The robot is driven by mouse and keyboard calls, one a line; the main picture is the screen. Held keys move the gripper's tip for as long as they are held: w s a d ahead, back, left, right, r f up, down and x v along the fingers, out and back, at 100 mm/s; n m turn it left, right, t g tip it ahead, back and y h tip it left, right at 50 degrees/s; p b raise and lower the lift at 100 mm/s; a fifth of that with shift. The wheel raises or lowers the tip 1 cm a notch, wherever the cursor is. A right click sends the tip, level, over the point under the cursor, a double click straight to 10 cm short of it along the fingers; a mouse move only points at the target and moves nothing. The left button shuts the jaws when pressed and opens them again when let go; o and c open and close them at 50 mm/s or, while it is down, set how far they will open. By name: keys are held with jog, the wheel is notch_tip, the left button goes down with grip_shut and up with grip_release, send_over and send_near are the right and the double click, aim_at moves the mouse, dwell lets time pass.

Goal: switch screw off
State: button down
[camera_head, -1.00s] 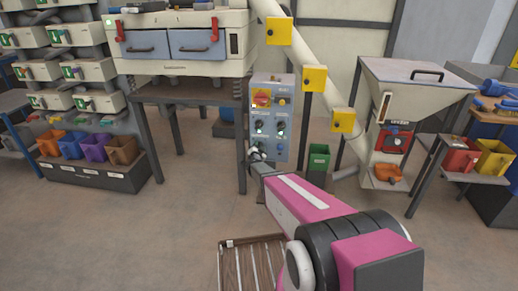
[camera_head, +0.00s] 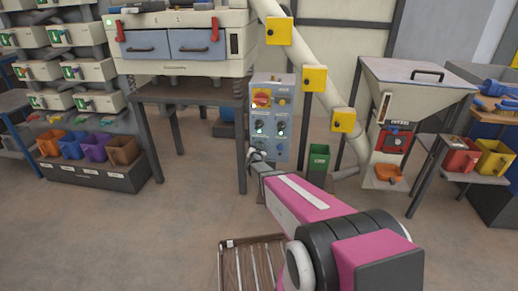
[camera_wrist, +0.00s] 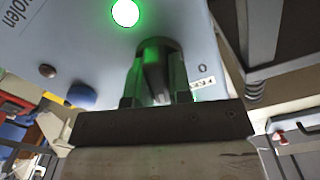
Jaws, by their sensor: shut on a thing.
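The grey control panel (camera_head: 272,98) stands below the end of the white machine, with a red and yellow switch at its top and dark knobs and small lamps below. My gripper (camera_head: 255,157) is at the panel's lower left. In the wrist view my gripper (camera_wrist: 155,85) is shut on a dark switch knob (camera_wrist: 154,72), with one finger on each side. A green lamp (camera_wrist: 125,12) glows on the panel beside the knob. A "0" mark shows near the knob. The knob's name label and exact angle cannot be read.
A slanted white screw tube (camera_head: 305,65) with yellow boxes runs behind the panel towards the hopper (camera_head: 415,80). A green bin (camera_head: 318,158) stands right of the panel. A slatted wooden pallet (camera_head: 252,262) lies on the floor in front. Open floor is at left.

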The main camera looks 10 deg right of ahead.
jog(key=n, duration=0.6)
jog(key=shift+a+n, duration=0.1)
jog(key=shift+n, duration=0.2)
jog(key=n, duration=0.5)
jog(key=shift+w, duration=0.1)
jog(key=shift+a, duration=0.1)
jog(key=c, duration=1)
grip_release()
jog(key=shift+c, duration=0.2)
jog(key=v, duration=1)
jog(key=shift+s, duration=0.4)
jog(key=shift+a, duration=0.1)
